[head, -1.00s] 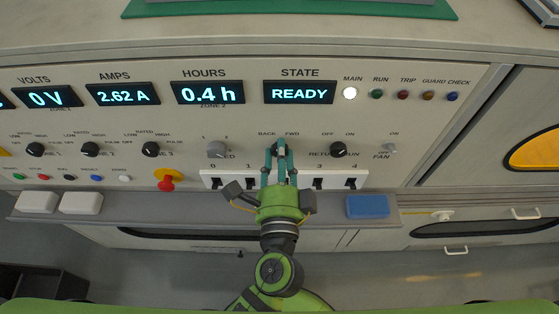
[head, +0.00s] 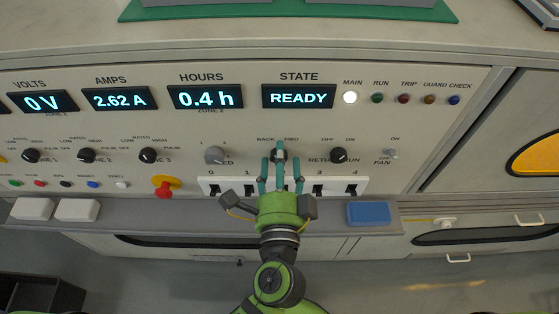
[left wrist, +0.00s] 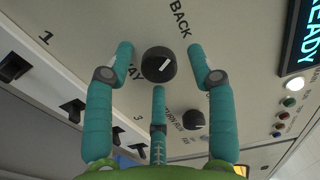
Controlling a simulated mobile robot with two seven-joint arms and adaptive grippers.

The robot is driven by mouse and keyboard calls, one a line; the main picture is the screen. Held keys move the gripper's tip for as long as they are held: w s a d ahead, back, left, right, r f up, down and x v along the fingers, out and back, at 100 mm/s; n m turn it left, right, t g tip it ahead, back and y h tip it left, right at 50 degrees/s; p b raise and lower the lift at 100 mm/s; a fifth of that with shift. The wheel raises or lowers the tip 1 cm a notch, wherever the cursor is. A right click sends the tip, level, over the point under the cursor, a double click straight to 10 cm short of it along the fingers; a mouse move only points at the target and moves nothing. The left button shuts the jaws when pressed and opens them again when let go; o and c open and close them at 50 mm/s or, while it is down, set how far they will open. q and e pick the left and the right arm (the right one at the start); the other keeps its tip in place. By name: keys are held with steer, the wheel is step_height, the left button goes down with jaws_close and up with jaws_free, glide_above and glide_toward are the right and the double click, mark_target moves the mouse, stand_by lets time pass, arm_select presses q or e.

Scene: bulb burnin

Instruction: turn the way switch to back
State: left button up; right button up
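The way switch (head: 279,155) is a black round knob on the grey panel, below the BACK and FWD labels. In the left wrist view the knob (left wrist: 158,65) has a white mark pointing to the upper right; the BACK label (left wrist: 180,18) is above it, and FWD is not readable there. My left gripper (head: 280,172) has teal fingers, spread open around the knob. In the left wrist view two fingers (left wrist: 160,62) stand either side of it with visible gaps and the third is below. My right gripper is not in view.
A fan-side OFF/ON knob (head: 338,155) is to the right and a grey knob (head: 214,155) to the left. A white strip of black rocker switches (head: 351,188) lies just below. A red knob (head: 165,186) sits further left, and the STATE display (head: 299,95) reads READY.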

arm_select(q)
steer(key=s, duration=1.2)
stand_by(0.4)
